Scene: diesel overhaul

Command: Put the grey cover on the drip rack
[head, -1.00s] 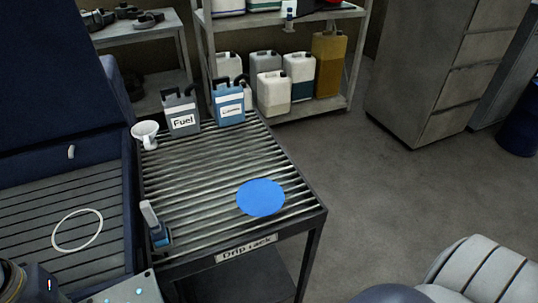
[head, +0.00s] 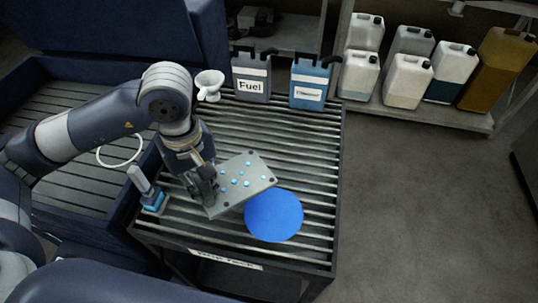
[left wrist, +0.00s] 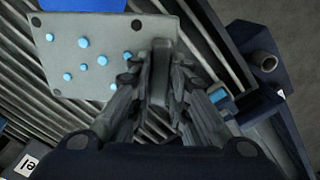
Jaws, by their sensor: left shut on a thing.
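The grey cover (head: 240,184) is a flat plate with several light-blue dots and dark corner holes. My left gripper (head: 207,188) is shut on its left edge and holds it over the front half of the slatted drip rack (head: 290,150). In the left wrist view the fingers (left wrist: 158,95) close around a grey upright tab at the edge of the cover (left wrist: 100,48). A flat blue disc (head: 274,216) lies on the rack, partly behind the cover's lower right edge. I cannot tell whether the cover touches the slats. My right gripper is not in view.
A small brush-like tool with a blue base (head: 150,195) stands at the rack's front left corner. A white funnel (head: 209,82), a Fuel can (head: 251,80) and a blue can (head: 309,82) stand along the back. A washer basin with a white ring (head: 120,150) is left.

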